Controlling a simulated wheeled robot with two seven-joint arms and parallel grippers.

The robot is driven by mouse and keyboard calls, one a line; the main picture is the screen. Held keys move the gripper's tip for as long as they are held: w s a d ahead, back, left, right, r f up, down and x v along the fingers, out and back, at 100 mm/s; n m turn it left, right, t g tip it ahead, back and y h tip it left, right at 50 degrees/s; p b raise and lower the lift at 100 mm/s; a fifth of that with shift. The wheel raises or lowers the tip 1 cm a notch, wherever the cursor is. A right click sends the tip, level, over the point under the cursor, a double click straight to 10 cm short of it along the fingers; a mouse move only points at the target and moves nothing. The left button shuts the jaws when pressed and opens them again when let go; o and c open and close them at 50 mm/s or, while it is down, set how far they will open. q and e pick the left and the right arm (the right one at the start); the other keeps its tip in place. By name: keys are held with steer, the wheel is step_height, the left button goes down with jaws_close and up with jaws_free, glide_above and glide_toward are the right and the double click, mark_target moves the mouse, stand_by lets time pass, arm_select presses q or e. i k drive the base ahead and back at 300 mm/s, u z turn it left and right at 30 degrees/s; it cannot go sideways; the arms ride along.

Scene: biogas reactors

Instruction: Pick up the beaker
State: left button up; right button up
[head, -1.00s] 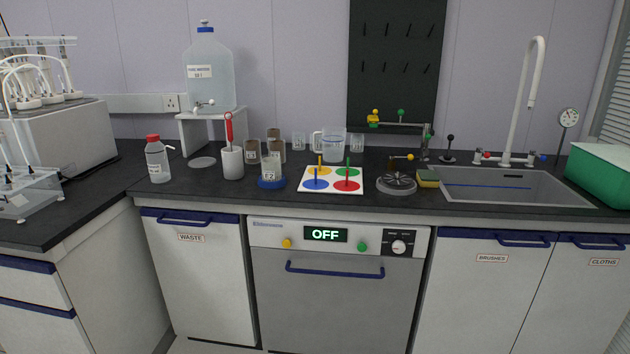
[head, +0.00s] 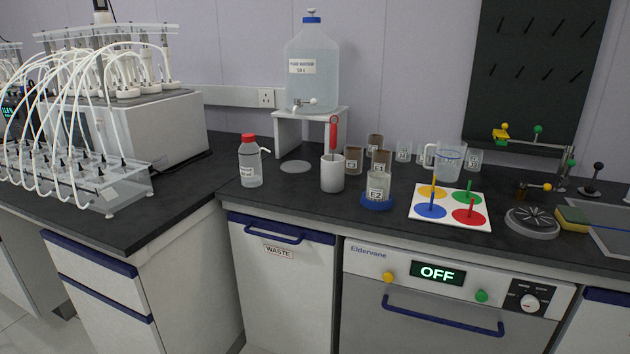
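A clear glass beaker (head: 377,187) with a white label reading "E2" stands upright on a round blue base (head: 377,203) near the counter's front edge. Behind it are brown-tinted beakers or jars (head: 353,160), and further clear glass vessels (head: 404,151) stand near the wall. A larger clear jug (head: 447,162) with a handle stands to the right of these. Which of these the task means cannot be told, though the "E2" one is nearest. Neither of my grippers shows in the head view.
A white cup with a red-handled tool (head: 332,172) and a red-capped wash bottle (head: 250,162) stand left of the beaker. A white board with coloured pegs (head: 450,222) lies right of it. A water carboy (head: 313,70) stands behind on a white stand.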

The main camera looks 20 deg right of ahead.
mark_target(378, 182)
steer(key=u, duration=0.05)
steer(key=i, duration=0.9)
steer(key=z, duration=1.25)
steer(key=i, duration=0.9)
steer(key=z, duration=0.4)
steer(key=k, duration=0.55)
steer(key=z, duration=0.3)
